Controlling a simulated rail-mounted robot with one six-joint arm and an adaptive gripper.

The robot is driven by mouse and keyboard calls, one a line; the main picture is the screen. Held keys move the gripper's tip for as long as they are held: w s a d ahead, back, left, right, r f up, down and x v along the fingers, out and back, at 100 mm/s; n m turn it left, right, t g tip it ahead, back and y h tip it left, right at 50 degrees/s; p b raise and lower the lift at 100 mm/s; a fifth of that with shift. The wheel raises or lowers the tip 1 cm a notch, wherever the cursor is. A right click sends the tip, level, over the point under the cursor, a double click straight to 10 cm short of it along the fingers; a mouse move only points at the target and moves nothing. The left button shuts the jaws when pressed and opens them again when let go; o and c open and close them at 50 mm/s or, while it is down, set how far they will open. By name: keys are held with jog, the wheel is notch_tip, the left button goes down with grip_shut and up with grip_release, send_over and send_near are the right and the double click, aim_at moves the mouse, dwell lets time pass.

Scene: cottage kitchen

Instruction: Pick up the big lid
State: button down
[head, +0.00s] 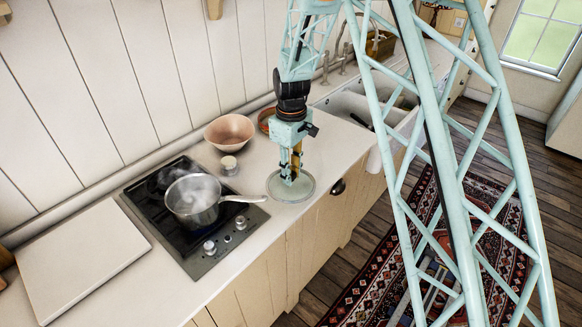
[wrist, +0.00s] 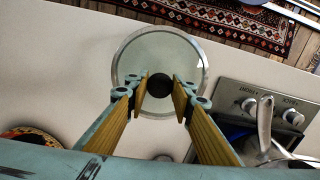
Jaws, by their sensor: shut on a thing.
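The big lid (head: 276,188) is a round glass disc with a metal rim and a dark knob. In the head view it is beside the stove, near the counter's front edge. In the wrist view the big lid (wrist: 135,53) lies under the fingertips, with its dark knob (wrist: 160,84) between them. My gripper (head: 292,178) points down over the lid. In the wrist view my gripper (wrist: 160,87) has its yellow-padded fingers closed on the knob. I cannot tell whether the lid touches the counter.
A steaming pot (head: 193,200) stands on the black stove (head: 160,210), its handle reaching toward the lid. A pinkish bowl (head: 230,131) and a small lidded item (head: 229,163) are behind. A white board (head: 80,262) lies left. A sink (head: 360,106) is beyond my arm.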

aim_at(291, 197)
jog(key=shift+s+d+r, duration=0.1)
jog(key=shift+s+r, duration=0.1)
jog(key=shift+s, duration=1.5)
jog(key=shift+s+d+r, duration=0.1)
jog(key=shift+s+r, duration=0.05)
jog(key=shift+s, duration=1.55)
